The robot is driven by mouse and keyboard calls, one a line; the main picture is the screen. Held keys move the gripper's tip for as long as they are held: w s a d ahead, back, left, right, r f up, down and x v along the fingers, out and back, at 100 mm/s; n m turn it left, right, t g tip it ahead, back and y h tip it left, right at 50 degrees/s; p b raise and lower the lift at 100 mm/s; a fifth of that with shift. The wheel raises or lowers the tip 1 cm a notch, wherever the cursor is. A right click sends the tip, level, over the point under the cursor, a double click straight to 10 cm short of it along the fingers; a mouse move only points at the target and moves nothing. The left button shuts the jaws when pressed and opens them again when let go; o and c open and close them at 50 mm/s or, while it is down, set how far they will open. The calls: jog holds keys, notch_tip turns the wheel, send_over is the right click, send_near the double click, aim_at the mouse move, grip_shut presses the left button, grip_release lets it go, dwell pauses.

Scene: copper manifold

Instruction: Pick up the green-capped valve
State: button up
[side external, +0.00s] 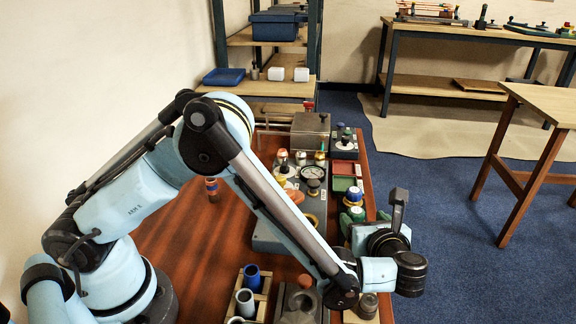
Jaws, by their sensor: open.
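Small green-topped parts (357,214) stand at the right side of the bench, just left of my wrist. I cannot tell which is the green-capped valve, and my wrist partly hides this spot. A yellow and blue capped part (354,195) stands just behind them. My gripper (397,207) is at the end of my arm, by the bench's right edge. It is open; its fingers are hard to make out, and nothing shows held in it.
A grey fixture (265,238) with gauge and knobs fills the bench's middle. Green (343,184) and red (345,168) trays lie at its right. A rack with blue cups (251,277) stands in front. The wooden bench top (190,235) is mostly clear at left.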

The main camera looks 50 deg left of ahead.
aim_at(357, 212)
jog(key=x, duration=0.3)
jog(key=shift+a+f, duration=0.1)
jog(key=shift+a, duration=0.05)
jog(key=c, duration=1.2)
